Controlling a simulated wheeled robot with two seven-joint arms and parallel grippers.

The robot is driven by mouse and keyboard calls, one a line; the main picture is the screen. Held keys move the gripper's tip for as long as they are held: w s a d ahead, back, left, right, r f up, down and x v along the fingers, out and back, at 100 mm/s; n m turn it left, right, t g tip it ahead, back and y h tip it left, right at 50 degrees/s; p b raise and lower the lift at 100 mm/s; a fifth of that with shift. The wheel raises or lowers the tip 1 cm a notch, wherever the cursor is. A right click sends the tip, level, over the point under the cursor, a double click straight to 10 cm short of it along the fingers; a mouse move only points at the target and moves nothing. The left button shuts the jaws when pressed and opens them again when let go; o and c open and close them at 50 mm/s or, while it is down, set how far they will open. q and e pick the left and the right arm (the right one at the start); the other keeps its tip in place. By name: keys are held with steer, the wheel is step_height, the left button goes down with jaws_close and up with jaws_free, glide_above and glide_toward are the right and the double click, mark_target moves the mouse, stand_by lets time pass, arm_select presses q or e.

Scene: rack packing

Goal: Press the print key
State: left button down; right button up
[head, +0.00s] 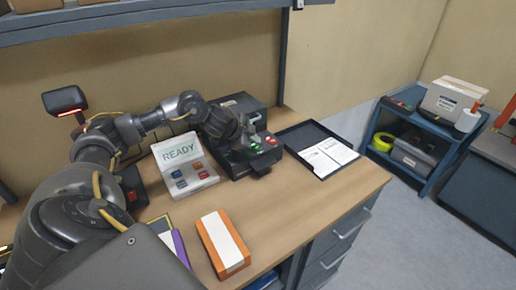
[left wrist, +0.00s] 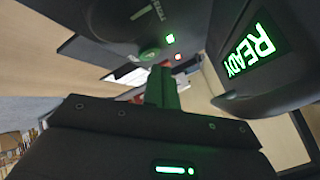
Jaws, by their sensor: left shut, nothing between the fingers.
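The black printer (head: 240,167) stands on the wooden bench, with my left gripper (head: 248,137) over its top. In the left wrist view the printer's dark top (left wrist: 105,22) carries a round green-lit key (left wrist: 148,54), a small green light (left wrist: 170,39) and a small red light (left wrist: 178,56). White lettering shows near the top edge but is hard to read. My left gripper also shows in the left wrist view (left wrist: 161,72); its fingers are together and empty, with tips close to the round key. I cannot tell if they touch it. My right gripper is out of view.
A white terminal (head: 183,162) showing READY stands left of the printer. A black tray (head: 292,138) with papers lies to its right. An orange-edged box (head: 222,244) lies at the bench front. A blue cart (head: 408,160) stands across the floor. A shelf overhangs the back.

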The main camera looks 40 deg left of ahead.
arm_select(q)
steer(key=shift+f, duration=0.35)
